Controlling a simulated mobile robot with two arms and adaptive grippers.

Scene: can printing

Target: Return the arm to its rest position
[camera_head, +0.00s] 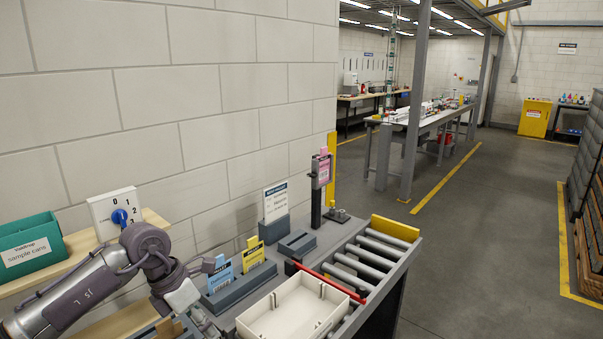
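My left arm comes in from the lower left, its wrist bent in front of the wall ledge. My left gripper (196,312) is low beside the near end of the workbench, left of the card holders. Its fingertips are partly hidden and small, so I cannot tell whether it is open or shut, and I see no object clearly in it. My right arm and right gripper are not in view.
A dial panel (103,212) with a blue knob (120,216) and a teal bin (30,249) stand close behind my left arm. A cream tray (293,309) lies on the bench by rollers (383,247) and a red bar (330,283).

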